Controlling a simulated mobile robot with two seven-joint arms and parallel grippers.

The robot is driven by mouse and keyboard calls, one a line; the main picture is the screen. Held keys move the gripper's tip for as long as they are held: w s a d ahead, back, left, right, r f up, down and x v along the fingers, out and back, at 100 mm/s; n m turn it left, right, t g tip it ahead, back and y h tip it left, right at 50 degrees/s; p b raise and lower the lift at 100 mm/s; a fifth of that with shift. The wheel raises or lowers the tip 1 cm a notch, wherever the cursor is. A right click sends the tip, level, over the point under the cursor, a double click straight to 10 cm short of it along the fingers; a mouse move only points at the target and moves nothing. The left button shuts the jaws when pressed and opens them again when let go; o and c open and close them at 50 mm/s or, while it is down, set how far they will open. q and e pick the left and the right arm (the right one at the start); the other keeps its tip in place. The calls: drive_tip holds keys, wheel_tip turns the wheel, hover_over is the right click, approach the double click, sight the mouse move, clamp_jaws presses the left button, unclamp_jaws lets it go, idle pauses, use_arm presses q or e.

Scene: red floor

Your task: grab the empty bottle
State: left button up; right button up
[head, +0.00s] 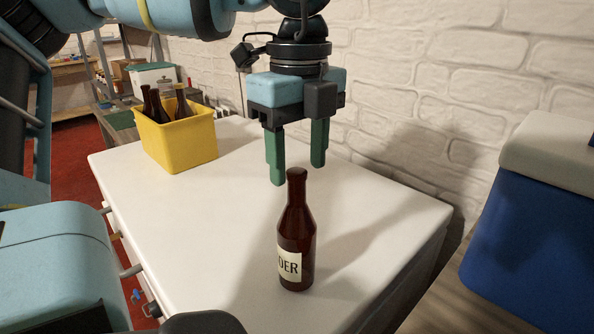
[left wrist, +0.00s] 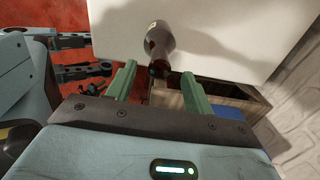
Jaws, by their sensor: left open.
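In the left wrist view the bottle (left wrist: 160,42) shows ahead, between the lines of the open fingers (left wrist: 158,78). I cannot tell the exact gap between the fingers and the bottle. My right gripper is not seen.
A yellow crate (head: 190,143) with several brown bottles stands at the table's back left. A blue cooler with a white lid (head: 535,210) is at the right. A white brick wall (head: 440,70) runs behind. The table around the bottle is clear.

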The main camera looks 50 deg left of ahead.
sight(297, 170)
use_arm(q)
drive_tip(key=shift+a+f, duration=0.1)
drive_tip(key=shift+f, duration=1.7)
clamp_jaws()
